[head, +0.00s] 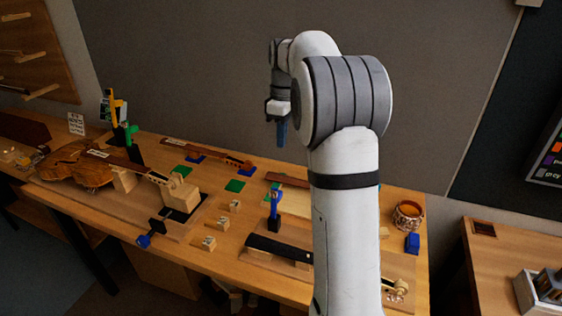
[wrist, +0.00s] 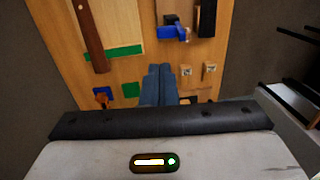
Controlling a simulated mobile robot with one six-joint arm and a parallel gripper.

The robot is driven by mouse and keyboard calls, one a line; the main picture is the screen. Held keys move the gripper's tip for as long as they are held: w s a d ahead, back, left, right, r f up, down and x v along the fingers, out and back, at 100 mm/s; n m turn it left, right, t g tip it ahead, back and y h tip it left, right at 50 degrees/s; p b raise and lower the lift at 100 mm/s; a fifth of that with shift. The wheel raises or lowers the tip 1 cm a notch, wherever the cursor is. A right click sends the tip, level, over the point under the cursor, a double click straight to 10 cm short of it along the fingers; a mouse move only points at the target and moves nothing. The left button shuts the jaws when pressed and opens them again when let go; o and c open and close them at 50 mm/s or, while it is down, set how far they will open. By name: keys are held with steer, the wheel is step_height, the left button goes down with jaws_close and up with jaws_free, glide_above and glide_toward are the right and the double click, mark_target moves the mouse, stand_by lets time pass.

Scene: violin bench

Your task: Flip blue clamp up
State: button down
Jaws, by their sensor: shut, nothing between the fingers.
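A blue clamp (head: 274,204) stands upright on a dark base beside the pale wood plate, mid-bench in the head view. It seems to be the blue piece (wrist: 172,32) seen from above in the wrist view. A second blue-ended clamp (head: 144,241) lies low at the bench's front edge, its dark bar reaching back. My gripper (head: 281,132) hangs fingers down above the back of the bench, well above and apart from both clamps. Its blue-grey fingers (wrist: 158,85) are together and empty in the wrist view.
A violin body (head: 75,165) lies at left, with upright yellow (head: 115,106) and green (head: 130,132) clamps beside it. Small wooden cubes (head: 235,205) and a black fingerboard (head: 279,248) lie near the upright blue clamp. My arm hides part of the bench's right.

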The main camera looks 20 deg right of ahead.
steer(key=p, duration=0.2)
glide_toward(276, 201)
steer(key=w+f, duration=0.1)
steer(key=f, duration=0.1)
steer(key=w+d+f, duration=0.1)
steer(key=f, duration=0.1)
steer(key=w+f, duration=0.1)
steer(key=f, duration=0.2)
steer(key=shift+w+d, duration=0.2)
steer(key=shift+d, duration=0.2)
steer(key=shift+b, duration=0.3)
